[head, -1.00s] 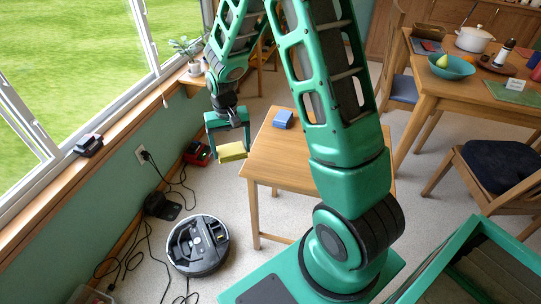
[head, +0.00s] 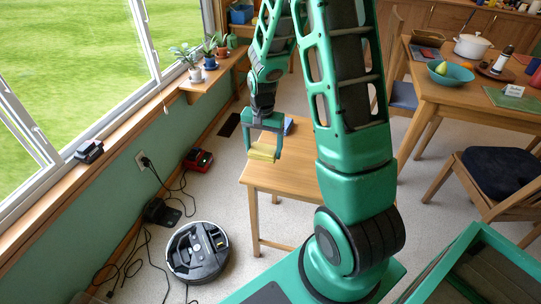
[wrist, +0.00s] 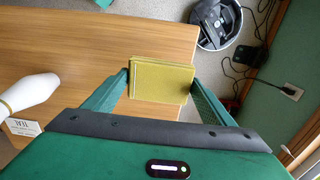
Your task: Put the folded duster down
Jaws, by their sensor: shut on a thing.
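The folded duster (head: 262,151) is a yellow folded cloth; it also shows in the wrist view (wrist: 160,80). My gripper (head: 263,146) points down and is shut on the duster, with one finger at each end of it in the wrist view (wrist: 160,82). In the head view the duster appears over the far left part of a small wooden table (head: 270,180). In the wrist view the duster overlaps the table's edge. I cannot tell how far above the tabletop it is.
A blue thing (head: 289,125) is on the table beside my gripper, partly hidden. A robot vacuum (head: 198,251) and cables are on the floor. The tabletop's near part looks clear.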

